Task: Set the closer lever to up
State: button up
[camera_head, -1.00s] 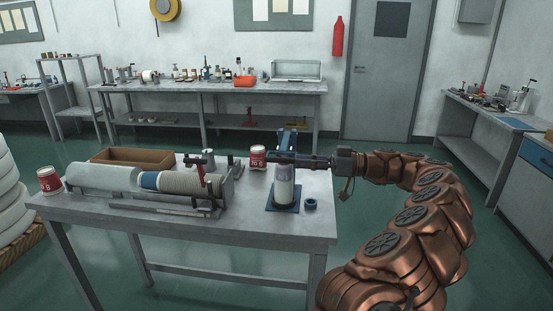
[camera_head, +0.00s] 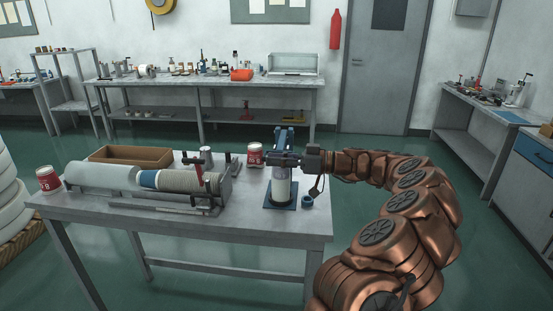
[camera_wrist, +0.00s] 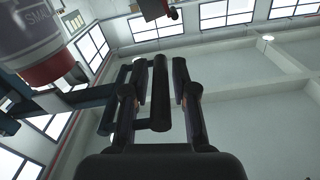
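The closer (camera_head: 284,136) is a blue upright device on a blue base plate (camera_head: 270,207) at the right end of the near table. A pale cylinder (camera_head: 281,188) stands on its plate. My gripper (camera_head: 270,159) reaches in from the right, in front of the closer's upper part. In the wrist view my gripper (camera_wrist: 160,82) has its two fingers apart, with a dark bar (camera_wrist: 160,105), apparently the lever, between them. Narrow gaps show on both sides of the bar. The lever's position is unclear in the head view. A grey part marked "SMALL" with a red rim (camera_wrist: 50,68) is at upper left.
A small blue ring (camera_head: 308,201) lies beside the base plate. Floor is clear beyond the table.

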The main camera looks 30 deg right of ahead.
jog(key=shift+c, duration=0.4)
grip_shut()
jog(key=shift+a+r, duration=0.1)
jog(key=shift+r, duration=0.1)
